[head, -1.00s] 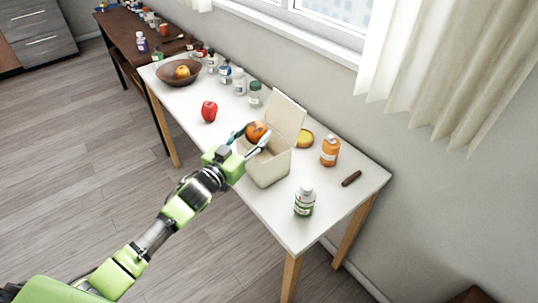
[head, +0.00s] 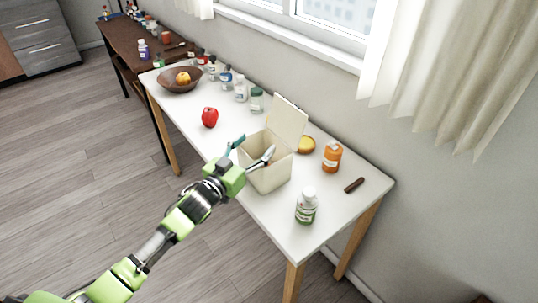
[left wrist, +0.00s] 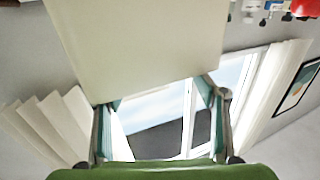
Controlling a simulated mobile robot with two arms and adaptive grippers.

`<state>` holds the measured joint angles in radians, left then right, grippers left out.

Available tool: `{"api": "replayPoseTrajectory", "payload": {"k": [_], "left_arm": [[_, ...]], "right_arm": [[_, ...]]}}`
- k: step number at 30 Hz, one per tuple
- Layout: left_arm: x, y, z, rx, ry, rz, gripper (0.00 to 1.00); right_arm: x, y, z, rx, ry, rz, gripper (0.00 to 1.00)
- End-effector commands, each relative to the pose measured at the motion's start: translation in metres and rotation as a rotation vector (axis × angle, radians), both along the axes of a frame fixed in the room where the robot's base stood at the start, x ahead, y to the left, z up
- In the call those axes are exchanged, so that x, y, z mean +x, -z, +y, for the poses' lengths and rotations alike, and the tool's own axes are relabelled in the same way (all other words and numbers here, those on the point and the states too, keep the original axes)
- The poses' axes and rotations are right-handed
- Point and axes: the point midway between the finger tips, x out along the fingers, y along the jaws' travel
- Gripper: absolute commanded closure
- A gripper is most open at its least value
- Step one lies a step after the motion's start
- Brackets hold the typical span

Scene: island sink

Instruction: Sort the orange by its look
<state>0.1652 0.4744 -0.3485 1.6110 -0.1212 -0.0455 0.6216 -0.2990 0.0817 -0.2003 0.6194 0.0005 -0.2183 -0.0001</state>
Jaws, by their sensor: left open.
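My left gripper (head: 255,146) is open and empty at the cream box (head: 270,180), its fingertips around the box's near upper rim. The box stands on the white table with its lid (head: 288,120) raised. In the left wrist view nothing lies between the open fingers (left wrist: 160,98); a pale panel, apparently the lid, fills the top. No orange shows at the box; its inside is mostly hidden by the fingers and wall. An orange-yellow round fruit (head: 183,78) lies in the brown bowl (head: 168,87) at the far end. My right gripper is out of view.
On the white table (head: 190,138) are a red apple (head: 210,117), an orange bottle (head: 331,157), a white-capped bottle (head: 306,206), a brown stick-like item (head: 354,185) and a yellow round item (head: 306,145). Several bottles line the wall side. The area around the apple is clear.

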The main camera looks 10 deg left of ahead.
Motion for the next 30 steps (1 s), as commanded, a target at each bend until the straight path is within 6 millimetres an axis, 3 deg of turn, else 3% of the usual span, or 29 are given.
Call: {"api": "replayPoseTrajectory", "payload": {"k": [18, 24, 30], "left_arm": [[-0.094, 0.0, 0.029, -0.002, 0.0, 0.001, 0.35], [-0.109, 0.0, 0.034, -0.001, 0.0, -0.001, 0.35], [-0.112, -0.001, 0.035, -0.001, 0.0, -0.002, 0.35]], "right_arm": [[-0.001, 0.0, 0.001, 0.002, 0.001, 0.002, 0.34], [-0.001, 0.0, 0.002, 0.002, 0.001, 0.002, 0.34], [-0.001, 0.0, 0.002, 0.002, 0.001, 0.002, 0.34]]}}
